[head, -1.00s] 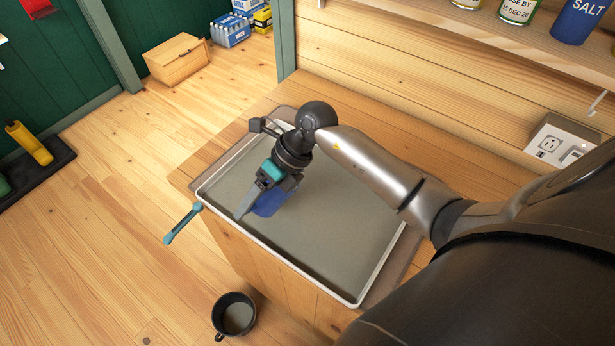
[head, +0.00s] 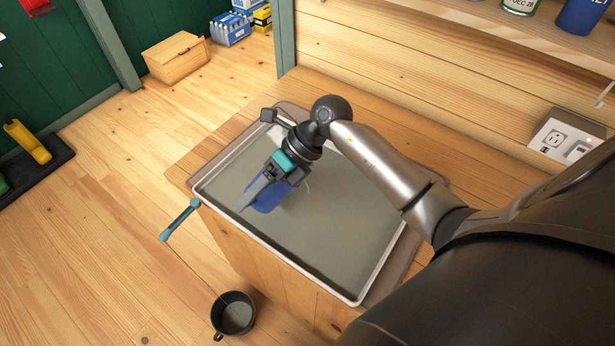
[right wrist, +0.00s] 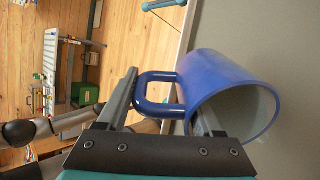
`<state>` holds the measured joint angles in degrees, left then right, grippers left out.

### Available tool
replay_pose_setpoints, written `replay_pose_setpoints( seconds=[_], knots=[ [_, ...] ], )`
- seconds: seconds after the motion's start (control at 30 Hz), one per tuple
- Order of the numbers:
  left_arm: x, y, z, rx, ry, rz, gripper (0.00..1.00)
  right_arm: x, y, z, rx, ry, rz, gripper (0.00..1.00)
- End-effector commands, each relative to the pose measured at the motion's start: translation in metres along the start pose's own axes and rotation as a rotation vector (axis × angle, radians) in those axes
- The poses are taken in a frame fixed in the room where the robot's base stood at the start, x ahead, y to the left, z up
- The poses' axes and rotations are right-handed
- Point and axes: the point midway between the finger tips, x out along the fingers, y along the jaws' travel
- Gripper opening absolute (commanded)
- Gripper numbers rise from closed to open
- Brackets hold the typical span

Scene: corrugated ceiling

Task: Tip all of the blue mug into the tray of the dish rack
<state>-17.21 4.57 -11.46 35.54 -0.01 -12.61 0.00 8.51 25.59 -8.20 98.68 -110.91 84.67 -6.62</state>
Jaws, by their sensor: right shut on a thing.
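The blue mug (head: 270,196) is held tilted over the left part of a wide grey tray with a pale rim (head: 330,276). My right gripper (head: 249,201) is shut on the mug, partly covering it in the head view. In the right wrist view the blue mug (right wrist: 222,82) lies on its side in the picture, with its handle between the fingers of my right gripper (right wrist: 165,105). Its mouth faces the lower right and its inside looks pale grey. I cannot tell whether anything is in it. My left gripper is not in view.
A teal-handled piece (head: 180,219) sticks out beside the tray's left edge. A dark cup (head: 233,313) stands below the counter's front. A wall socket (head: 562,140) and a shelf (head: 490,18) are at the right. The tray's middle and right look clear.

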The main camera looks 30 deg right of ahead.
Motion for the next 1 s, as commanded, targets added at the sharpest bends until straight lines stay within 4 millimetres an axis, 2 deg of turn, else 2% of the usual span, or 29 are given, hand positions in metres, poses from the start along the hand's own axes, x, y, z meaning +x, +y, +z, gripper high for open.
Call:
replay_pose_setpoints(
  seconds=[1.0],
  knots=[
    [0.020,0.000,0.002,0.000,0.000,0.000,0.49,-0.002,-0.003,-0.001,0.001,-0.060,0.099,0.00]
  ],
)
